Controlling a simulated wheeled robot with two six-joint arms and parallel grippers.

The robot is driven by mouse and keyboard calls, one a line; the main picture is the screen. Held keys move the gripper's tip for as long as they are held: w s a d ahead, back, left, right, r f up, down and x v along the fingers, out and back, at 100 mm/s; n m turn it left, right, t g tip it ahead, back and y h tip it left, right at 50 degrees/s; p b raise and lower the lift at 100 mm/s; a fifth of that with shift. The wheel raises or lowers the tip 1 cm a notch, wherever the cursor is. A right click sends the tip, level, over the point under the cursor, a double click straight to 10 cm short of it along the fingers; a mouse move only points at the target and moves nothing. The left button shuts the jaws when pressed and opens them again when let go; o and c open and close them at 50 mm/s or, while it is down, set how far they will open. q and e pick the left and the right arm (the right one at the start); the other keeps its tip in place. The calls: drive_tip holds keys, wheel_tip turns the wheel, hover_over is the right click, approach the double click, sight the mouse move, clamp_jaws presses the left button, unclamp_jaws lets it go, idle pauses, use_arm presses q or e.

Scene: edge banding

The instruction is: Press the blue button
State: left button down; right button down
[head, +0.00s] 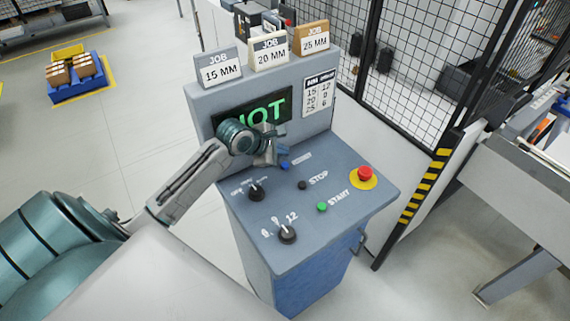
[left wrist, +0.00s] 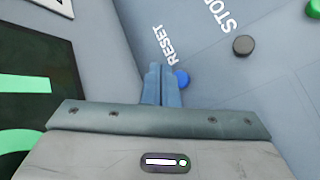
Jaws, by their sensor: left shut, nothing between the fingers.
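The blue button (head: 284,165) is on the sloped top of the grey control console (head: 330,215), next to a label. In the left wrist view the blue button (left wrist: 183,79) shows beside the fingertips, near the word RESET. My left gripper (head: 270,160) is shut and empty, pointing down at the panel just left of the blue button. In the left wrist view its fingertips (left wrist: 161,72) overlap the button's left edge in the picture; I cannot tell whether they touch it. My right gripper is not in view.
A black stop button (head: 302,185), green start button (head: 322,207), red emergency button (head: 364,174) and two black knobs (head: 287,235) (head: 256,191) share the panel. A screen (head: 285,105) and job cards (head: 220,68) stand behind. A mesh fence (head: 420,50) is at the right.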

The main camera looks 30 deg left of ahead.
use_arm(q)
drive_tip(key=shift+r, duration=1.3)
drive_tip(key=shift+s+f, duration=0.1)
